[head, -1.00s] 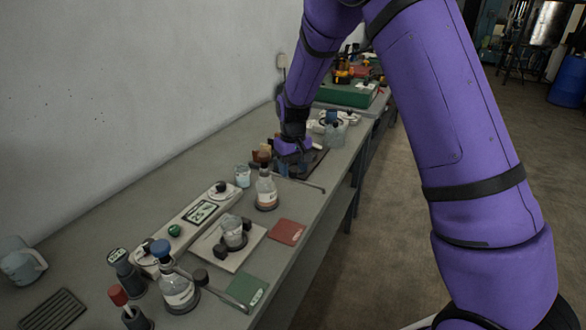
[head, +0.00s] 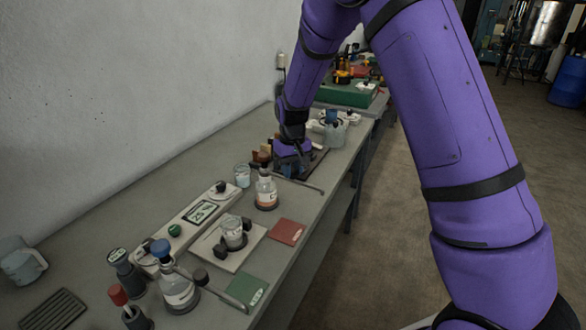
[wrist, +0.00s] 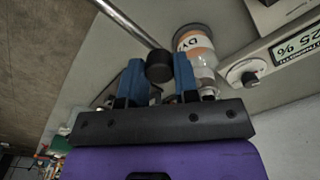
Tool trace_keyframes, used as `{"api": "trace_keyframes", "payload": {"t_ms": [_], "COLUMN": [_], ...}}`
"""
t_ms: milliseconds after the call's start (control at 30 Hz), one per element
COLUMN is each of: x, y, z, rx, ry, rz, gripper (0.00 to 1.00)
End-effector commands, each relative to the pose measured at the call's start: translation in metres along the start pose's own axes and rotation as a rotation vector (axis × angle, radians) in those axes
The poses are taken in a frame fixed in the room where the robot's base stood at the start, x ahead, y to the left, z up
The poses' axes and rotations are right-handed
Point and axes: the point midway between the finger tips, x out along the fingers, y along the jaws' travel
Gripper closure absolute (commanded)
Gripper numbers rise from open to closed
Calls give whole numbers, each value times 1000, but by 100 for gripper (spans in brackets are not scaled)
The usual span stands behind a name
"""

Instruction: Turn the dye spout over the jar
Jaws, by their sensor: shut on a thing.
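My gripper (wrist: 160,70) has its blue fingers around a black knob (wrist: 159,67) at the end of a metal spout rod (wrist: 128,20). In the head view my gripper (head: 291,163) is low over a dark base on the bench. The spout (head: 308,185) reaches toward the bench's front edge, away from the jars. The dye bottle (head: 266,194), with an orange label, stands just beside; it also shows in the wrist view (wrist: 194,42). A small glass jar (head: 233,232) sits on a pale plate between dark blocks. My fingers partly hide the spout's mount.
A long pale panel with a display (head: 200,212) runs along the wall side. A small beaker (head: 242,175) stands behind the dye bottle. A blue-topped bottle (head: 179,290) with its own spout is at the front left. Red (head: 286,231) and green (head: 247,289) pads lie near the edge.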

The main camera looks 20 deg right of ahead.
Motion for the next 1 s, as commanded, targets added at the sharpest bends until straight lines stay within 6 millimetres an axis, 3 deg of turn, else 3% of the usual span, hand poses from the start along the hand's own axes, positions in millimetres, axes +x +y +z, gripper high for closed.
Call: {"api": "trace_keyframes", "payload": {"t_ms": [533,1000], "x": [0,0], "y": [-40,-84], "z": [16,13], "rx": [429,875], "ry": [0,-1], "rz": [0,1], "gripper": [100,100]}}
